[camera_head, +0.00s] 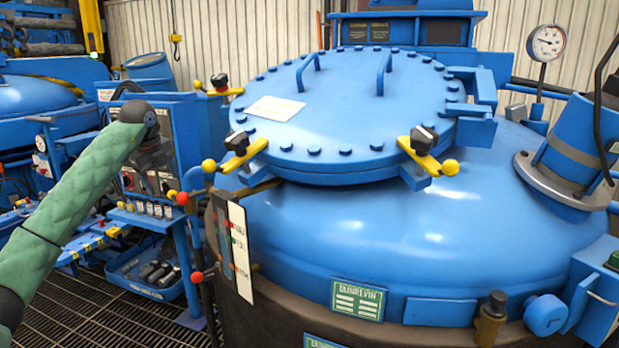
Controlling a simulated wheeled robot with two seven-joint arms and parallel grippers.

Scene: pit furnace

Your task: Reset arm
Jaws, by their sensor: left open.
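My left arm, in a green quilted sleeve, comes in from the lower left. It ends in a dark joint. My left gripper (153,160) is small and dark against the control panel behind it; it is open, and I see nothing held in it. Its fingertips are hard to make out. It is left of the furnace and apart from its lid. My right gripper is not in view.
The blue furnace (400,235) with its closed round lid (345,115) fills the middle and right. Yellow-handled clamps (430,158) stick out around the lid. A control panel (180,130) and a blue tray (150,290) stand at left. Grating floor (90,315) shows at lower left.

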